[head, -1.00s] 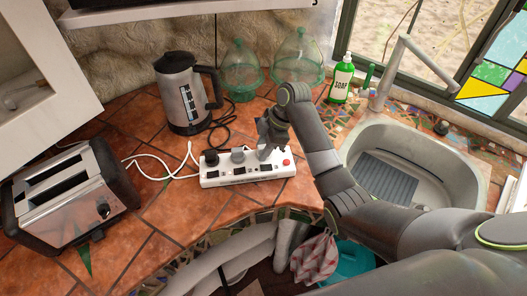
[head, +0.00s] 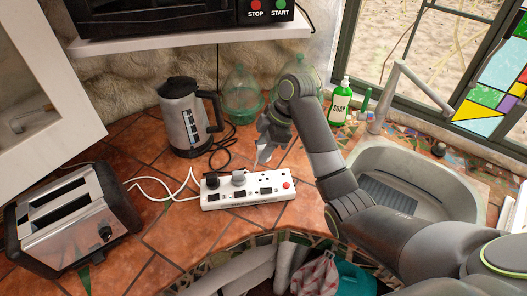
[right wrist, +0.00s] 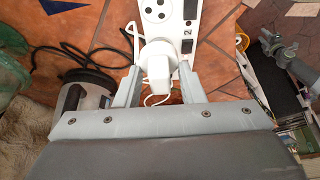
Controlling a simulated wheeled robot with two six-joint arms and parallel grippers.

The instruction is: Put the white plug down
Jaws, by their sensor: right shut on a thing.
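My right gripper (head: 264,154) is above the right half of the white power strip (head: 225,199). It is shut on the white plug (right wrist: 157,68), which shows between its fingers in the right wrist view, with a thin white cord by it. In the head view the fingers and arm mostly hide the plug. The plug appears lifted clear of the strip.
A toaster (head: 72,222) stands at left, a kettle (head: 184,117) behind the strip. Green glass (head: 240,95), a soap bottle (head: 340,103) and the sink (head: 425,165) are farther right. White cord (head: 160,187) lies left of the strip. Tiles between toaster and strip are mostly clear.

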